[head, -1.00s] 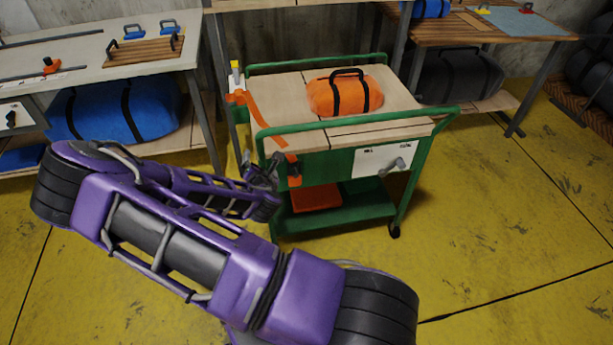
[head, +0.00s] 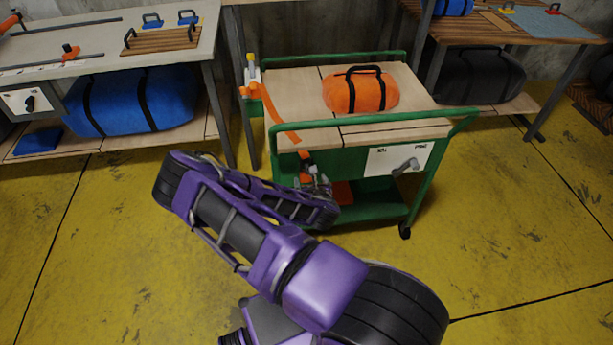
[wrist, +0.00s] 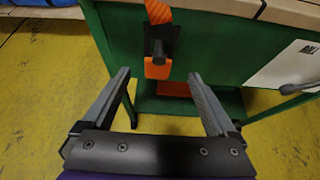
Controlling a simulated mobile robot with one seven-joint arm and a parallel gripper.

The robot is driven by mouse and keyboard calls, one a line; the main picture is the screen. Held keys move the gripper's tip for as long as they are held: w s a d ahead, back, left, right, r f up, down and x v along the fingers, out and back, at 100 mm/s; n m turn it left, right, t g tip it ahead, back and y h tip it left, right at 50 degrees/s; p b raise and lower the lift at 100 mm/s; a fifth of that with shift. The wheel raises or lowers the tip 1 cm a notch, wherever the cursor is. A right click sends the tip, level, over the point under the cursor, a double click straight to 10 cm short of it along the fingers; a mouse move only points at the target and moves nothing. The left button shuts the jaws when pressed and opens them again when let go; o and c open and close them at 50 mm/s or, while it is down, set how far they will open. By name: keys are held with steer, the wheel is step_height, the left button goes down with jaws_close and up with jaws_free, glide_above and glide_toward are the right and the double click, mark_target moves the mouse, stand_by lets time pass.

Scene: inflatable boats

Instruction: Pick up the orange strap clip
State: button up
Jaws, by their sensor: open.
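The orange strap clip (wrist: 157,70) hangs on the green side of the cart, at the lower end of an orange strap (head: 281,124) that runs across the cart top and over its edge. It has a black buckle part above its orange lower end. In the head view the clip (head: 305,157) shows just above my gripper (head: 318,184), which partly covers the area below it. In the wrist view my gripper (wrist: 158,76) is open and empty. Its two fingers lie left and right of the clip in the picture, with visible gaps on both sides.
The green cart (head: 375,124) carries an orange bag (head: 360,92) and has a handle rail along its near top edge. A white panel with a grey handle (head: 406,166) is to the right. A workbench (head: 100,60) stands at left. The yellow floor is open in front.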

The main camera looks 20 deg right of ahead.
steer(key=shift+b+x, duration=0.3)
steer(key=shift+x, duration=3.15)
steer(key=shift+a, duration=0.15)
jaws_close()
